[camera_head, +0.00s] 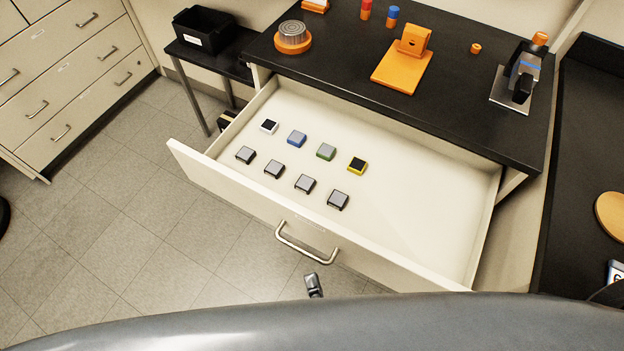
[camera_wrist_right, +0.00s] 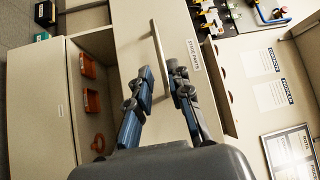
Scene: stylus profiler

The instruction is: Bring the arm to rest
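My right gripper (camera_head: 313,285) shows as a small dark tip just in front of the open drawer (camera_head: 420,210), apart from its metal handle (camera_head: 305,250) in the head view. In the right wrist view the two fingers of my right gripper (camera_wrist_right: 160,68) stand apart, so it is open. A thin pale bar (camera_wrist_right: 155,42) shows at the gap between them; I cannot tell whether they touch it. Most of my right arm is hidden in the head view. My left gripper is in neither view.
The drawer holds several small blocks, among them a yellow-edged one (camera_head: 357,166). The black worktop (camera_head: 340,60) above carries an orange stand (camera_head: 402,70) and a small microscope-like instrument (camera_head: 520,75). A drawer cabinet (camera_head: 70,70) stands at left. The tiled floor (camera_head: 130,220) is clear.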

